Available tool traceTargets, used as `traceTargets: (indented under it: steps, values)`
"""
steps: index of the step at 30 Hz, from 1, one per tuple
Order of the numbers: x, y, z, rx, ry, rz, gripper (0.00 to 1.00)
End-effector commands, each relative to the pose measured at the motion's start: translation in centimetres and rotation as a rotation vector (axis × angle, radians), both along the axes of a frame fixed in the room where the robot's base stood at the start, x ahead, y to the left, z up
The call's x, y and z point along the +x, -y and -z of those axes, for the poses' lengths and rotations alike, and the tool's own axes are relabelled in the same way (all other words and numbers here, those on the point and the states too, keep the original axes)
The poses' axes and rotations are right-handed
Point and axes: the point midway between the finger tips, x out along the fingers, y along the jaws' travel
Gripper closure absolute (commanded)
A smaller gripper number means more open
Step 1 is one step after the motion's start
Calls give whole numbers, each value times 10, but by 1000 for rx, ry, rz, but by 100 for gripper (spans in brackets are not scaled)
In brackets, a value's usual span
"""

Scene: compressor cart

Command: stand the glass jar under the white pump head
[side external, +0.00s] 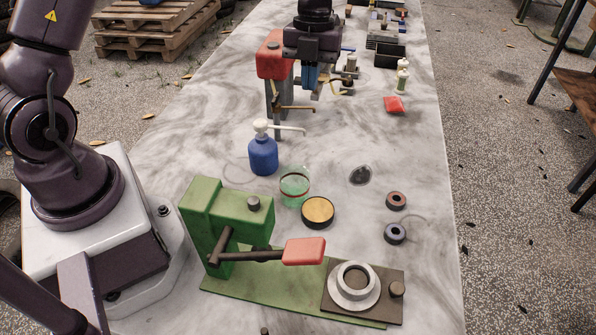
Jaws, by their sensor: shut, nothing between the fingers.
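The glass jar (295,188) is clear with a green tint and stands upright on the marble worktop. The white pump head (262,127) tops a blue bottle (263,156), and its spout points right. The jar is right of the bottle and nearer the camera; the spout tip shows above and behind its rim. From this angle I cannot tell whether the jar is directly below the tip. My gripper (309,77) is farther back, beside the red-topped grey machine, with blue fingers pointing down. It is shut and empty, well apart from the jar.
A round tin with a yellow top (318,211) stands close to the jar's right. A green lever press (227,225) with a red handle is in front. Two small rings (396,200) (395,233) lie right. A red block (394,104) and small bottles (402,78) are behind.

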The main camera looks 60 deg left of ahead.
Motion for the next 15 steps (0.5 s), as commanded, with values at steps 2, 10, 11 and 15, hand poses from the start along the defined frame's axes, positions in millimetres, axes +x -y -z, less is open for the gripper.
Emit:
traceTargets:
  steps: [2,10,11,15]
  values:
    - [14,35,2,-4,-2,187,100]
    - [12,32,97,-2,-8,191,100]
    - [12,32,102,-2,-6,191,100]
    - [10,33,112,0,-2,189,100]
